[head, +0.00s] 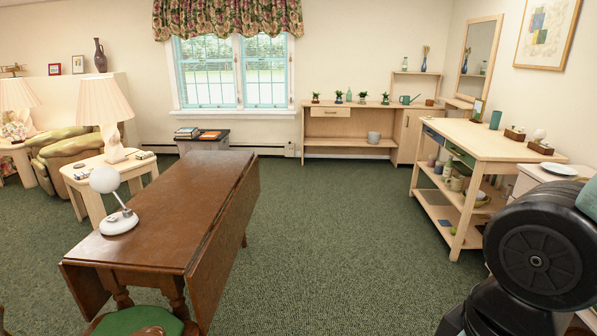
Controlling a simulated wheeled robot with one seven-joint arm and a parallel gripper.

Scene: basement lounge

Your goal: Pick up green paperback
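I cannot clearly make out a green paperback in the head view. A small greenish flat item (144,155) lies on the pale side table (84,186) beside the pleated lamp; it may be a book, but it is too small to tell. A stack of books (187,132) and a flat orange-and-dark item (210,135) lie on the dark low cabinet (203,146) under the window. My gripper is out of view; only dark parts of my own body show at the lower right.
A brown drop-leaf table (185,205) with a white lamp (118,222) stands left of centre, with a green-seated chair (135,322) at its near end. A pale workbench (500,145) stands at right. Green carpet (325,240) between them is clear.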

